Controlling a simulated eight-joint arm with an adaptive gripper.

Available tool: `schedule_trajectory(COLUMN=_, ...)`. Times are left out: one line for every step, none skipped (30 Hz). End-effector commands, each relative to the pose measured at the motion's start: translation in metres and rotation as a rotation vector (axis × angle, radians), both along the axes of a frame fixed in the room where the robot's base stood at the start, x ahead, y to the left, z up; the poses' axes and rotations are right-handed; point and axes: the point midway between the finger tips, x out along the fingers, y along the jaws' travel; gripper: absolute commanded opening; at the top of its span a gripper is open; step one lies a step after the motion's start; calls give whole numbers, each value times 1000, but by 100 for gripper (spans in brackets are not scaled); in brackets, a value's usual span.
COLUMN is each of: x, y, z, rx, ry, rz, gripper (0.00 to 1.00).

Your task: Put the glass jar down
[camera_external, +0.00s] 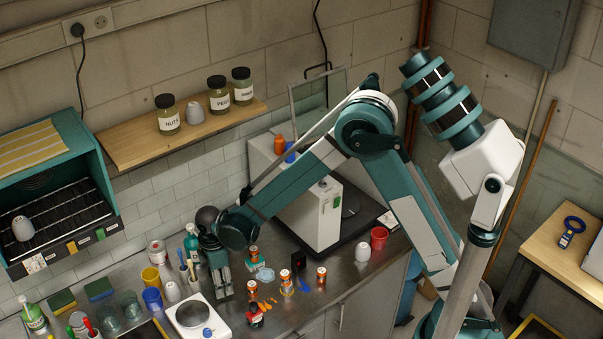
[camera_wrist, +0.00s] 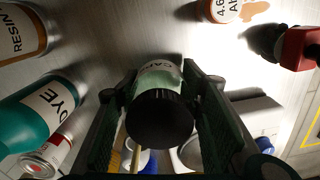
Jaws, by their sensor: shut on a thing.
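The glass jar (camera_wrist: 160,78) with a black lid sits between the fingers of my gripper (camera_wrist: 160,105) in the wrist view, its lid towards the camera. Part of a white label shows on its side. My gripper is shut on it. In the external view my gripper (camera_external: 222,278) points down over the left part of the metal counter (camera_external: 315,315), among bottles and cups. I cannot make out the jar there, or tell whether it touches the counter.
A white scale (camera_external: 196,316) and a blue cup (camera_external: 152,299) stand close to my gripper. Several small orange-labelled bottles stand to its right. A teal bottle (camera_wrist: 28,112) shows in the wrist view. A wooden shelf (camera_external: 128,151) holds labelled jars and a grey cup.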

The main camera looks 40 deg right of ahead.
Motion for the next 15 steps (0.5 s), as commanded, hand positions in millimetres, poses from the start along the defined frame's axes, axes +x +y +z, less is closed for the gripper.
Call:
schedule_trajectory(x=0, y=0, z=-1, rx=0, ry=0, rz=0, gripper=25)
schedule_trajectory(x=0, y=0, z=-1, rx=0, ry=0, rz=0, gripper=25)
schedule_trajectory(x=0, y=0, z=-1, rx=0, ry=0, rz=0, gripper=25)
schedule_trajectory(x=0, y=0, z=-1, rx=0, ry=0, rz=0, gripper=25)
schedule_trajectory(x=0, y=0, z=-1, rx=0, ry=0, rz=0, gripper=25)
schedule_trajectory(x=0, y=0, z=-1, rx=0, ry=0, rz=0, gripper=25)
schedule_trajectory(x=0, y=0, z=-1, rx=0, ry=0, rz=0, gripper=25)
schedule_trajectory(x=0, y=0, z=-1, rx=0, ry=0, rz=0, gripper=25)
schedule_trajectory(x=0, y=0, z=-1, rx=0, ry=0, rz=0, gripper=25)
schedule_trajectory(x=0, y=0, z=-2, rx=0, ry=0, rz=0, gripper=25)
schedule_trajectory(x=0, y=0, z=-3, rx=0, ry=0, rz=0, gripper=25)
schedule_trajectory(x=0, y=0, z=-4, rx=0, ry=0, rz=0, gripper=25)
schedule_trajectory(x=0, y=0, z=-4, rx=0, ry=0, rz=0, gripper=25)
schedule_trajectory(x=0, y=0, z=-5, rx=0, ry=0, rz=0, gripper=25)
schedule_trajectory(x=0, y=0, z=-5, rx=0, ry=0, rz=0, gripper=42)
